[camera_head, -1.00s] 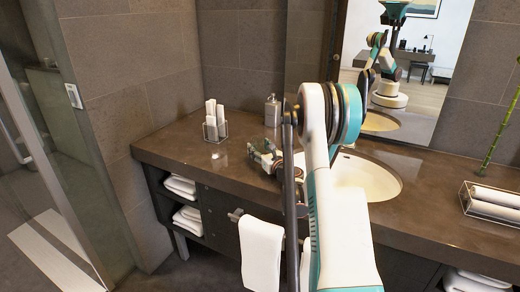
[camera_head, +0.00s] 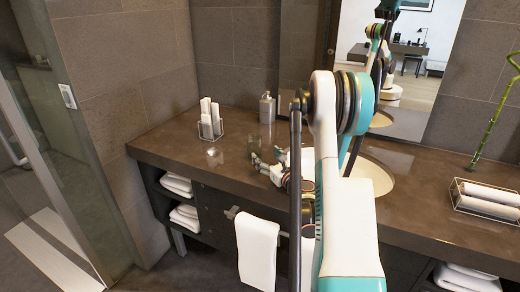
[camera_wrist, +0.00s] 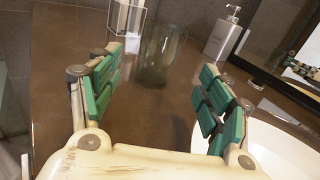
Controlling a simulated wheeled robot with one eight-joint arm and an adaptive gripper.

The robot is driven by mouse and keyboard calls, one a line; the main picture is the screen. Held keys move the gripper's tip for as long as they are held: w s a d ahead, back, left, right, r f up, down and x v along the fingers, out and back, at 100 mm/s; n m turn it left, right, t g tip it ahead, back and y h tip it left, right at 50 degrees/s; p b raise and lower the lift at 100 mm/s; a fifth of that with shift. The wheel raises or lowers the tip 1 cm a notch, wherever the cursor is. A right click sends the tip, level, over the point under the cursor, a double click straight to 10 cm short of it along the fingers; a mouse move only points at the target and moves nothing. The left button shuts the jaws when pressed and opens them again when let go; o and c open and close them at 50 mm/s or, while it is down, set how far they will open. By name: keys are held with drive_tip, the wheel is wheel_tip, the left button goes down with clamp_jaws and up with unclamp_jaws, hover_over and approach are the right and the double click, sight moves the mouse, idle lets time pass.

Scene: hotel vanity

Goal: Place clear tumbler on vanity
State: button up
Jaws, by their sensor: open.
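The clear tumbler (camera_wrist: 157,58) stands upright on the dark vanity top (camera_wrist: 60,65), past my fingertips in the wrist view. In the head view the tumbler (camera_head: 254,144) is faint and partly hidden behind the fingers. My gripper (camera_head: 266,160) is open over the vanity, low near the countertop, left of the basin. In the wrist view its two green-padded fingers (camera_wrist: 162,72) are spread wide with nothing held between them. The tumbler appears clear of both pads.
A grey soap dispenser (camera_head: 267,108) stands behind the tumbler, and a wire holder with rolled white towels (camera_head: 210,120) is to the left. The sink basin (camera_head: 375,178) is to the right. A towel tray (camera_head: 487,197) sits farther right. The front left countertop is mostly clear.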

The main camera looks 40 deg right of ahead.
drive_tip(key=shift+s+a+f+b, duration=0.2)
drive_tip(key=shift+s+b, duration=0.5)
drive_tip(key=shift+s+r, duration=0.1)
drive_tip(key=shift+s, duration=0.2)
